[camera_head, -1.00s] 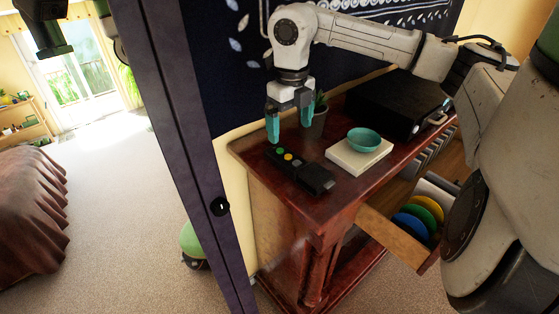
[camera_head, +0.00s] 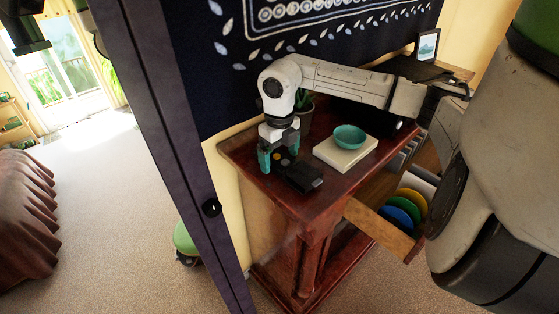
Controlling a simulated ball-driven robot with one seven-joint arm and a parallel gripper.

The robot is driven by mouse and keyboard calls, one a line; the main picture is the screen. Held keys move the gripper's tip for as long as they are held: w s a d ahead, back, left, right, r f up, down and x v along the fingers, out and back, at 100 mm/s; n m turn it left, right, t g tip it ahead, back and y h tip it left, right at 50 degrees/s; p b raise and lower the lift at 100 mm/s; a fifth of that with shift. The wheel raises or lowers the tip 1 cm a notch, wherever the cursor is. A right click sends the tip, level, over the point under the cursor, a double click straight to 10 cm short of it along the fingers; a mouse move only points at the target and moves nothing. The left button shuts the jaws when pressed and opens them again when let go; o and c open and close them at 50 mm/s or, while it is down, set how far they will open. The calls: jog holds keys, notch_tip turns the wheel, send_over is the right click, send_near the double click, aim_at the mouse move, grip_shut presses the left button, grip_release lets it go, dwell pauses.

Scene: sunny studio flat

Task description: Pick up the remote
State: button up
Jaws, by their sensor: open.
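The remote (camera_head: 300,178) is a dark handset with coloured buttons. It lies on the near left part of the reddish wooden cabinet top (camera_head: 318,202). My gripper (camera_head: 280,162) points down over the far end of the remote, with its teal fingers apart. One finger shows on the left side of the remote and the other on its far right side. The fingers partly cover the remote's button end. I cannot tell whether the fingers touch it.
A teal bowl (camera_head: 349,137) sits on a cream block (camera_head: 345,156) right of the remote. A potted plant (camera_head: 303,110) stands behind my gripper. An open drawer (camera_head: 380,229) with coloured discs juts out below. A dark post (camera_head: 172,160) stands at left.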

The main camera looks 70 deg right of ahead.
jog(key=c, duration=1.3)
jog(key=shift+r, duration=0.2)
